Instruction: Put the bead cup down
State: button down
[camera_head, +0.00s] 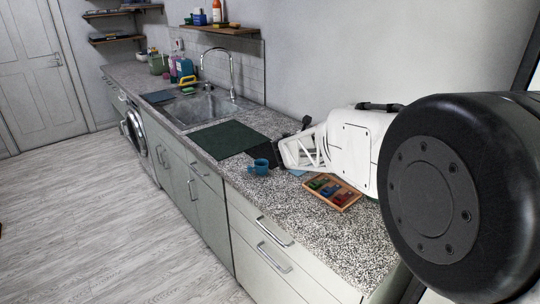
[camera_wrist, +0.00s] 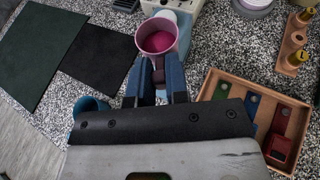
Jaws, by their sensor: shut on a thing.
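The bead cup (camera_wrist: 157,38) is a small pink cup with a magenta filling, seen from above in the wrist view. My gripper (camera_wrist: 156,68) is shut on its near side, with the two blue fingers close together there. The cup looks upright over the speckled counter (camera_wrist: 215,55). I cannot tell whether its base touches the counter. In the head view the cup and fingertips are hidden behind my arm.
A blue mug (camera_head: 261,166) stands near the counter's front edge. A wooden tray (camera_head: 345,204) with coloured blocks lies to the right. A dark green mat (camera_head: 222,139) and a black mat (camera_wrist: 97,55) lie left. A wooden stand (camera_wrist: 291,58) holds yellow-topped pieces.

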jog(key=shift+w+d+r+y, duration=0.5)
jog(key=shift+w+d+r, duration=3.2)
jog(key=shift+d, duration=0.5)
jog(key=m+g+h, duration=0.4)
jog(key=m+h, duration=0.2)
jog(key=h, duration=0.1)
send_over(257, 152)
notch_tip(257, 152, down, 8)
jog(key=shift+s, duration=0.2)
jog(key=shift+f, duration=3.1)
